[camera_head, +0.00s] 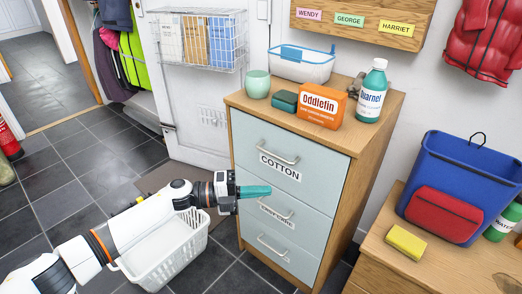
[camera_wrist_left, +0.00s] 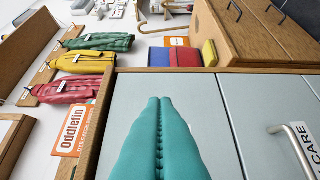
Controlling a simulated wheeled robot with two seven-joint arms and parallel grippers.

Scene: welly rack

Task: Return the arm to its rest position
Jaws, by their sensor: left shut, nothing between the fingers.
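My left arm reaches in from the lower left in the head view. Its gripper (camera_head: 268,190) has teal fingers, closed together and empty, in front of the middle drawer of the drawer unit (camera_head: 300,145). The fingers partly cover the middle drawer's label. I cannot tell whether they touch the drawer front. In the left wrist view the gripper (camera_wrist_left: 160,100) shows its two fingers side by side with no object between them. All drawers of the unit look closed. My right gripper is not in view.
A white laundry basket (camera_head: 170,250) stands on the floor beneath my left arm. An orange Oddlefin box (camera_head: 322,107), a Quarnel bottle (camera_head: 372,92) and a green cup (camera_head: 258,84) stand on the unit. A blue bag (camera_head: 462,180) and yellow sponge (camera_head: 406,242) sit on a wooden bench at right.

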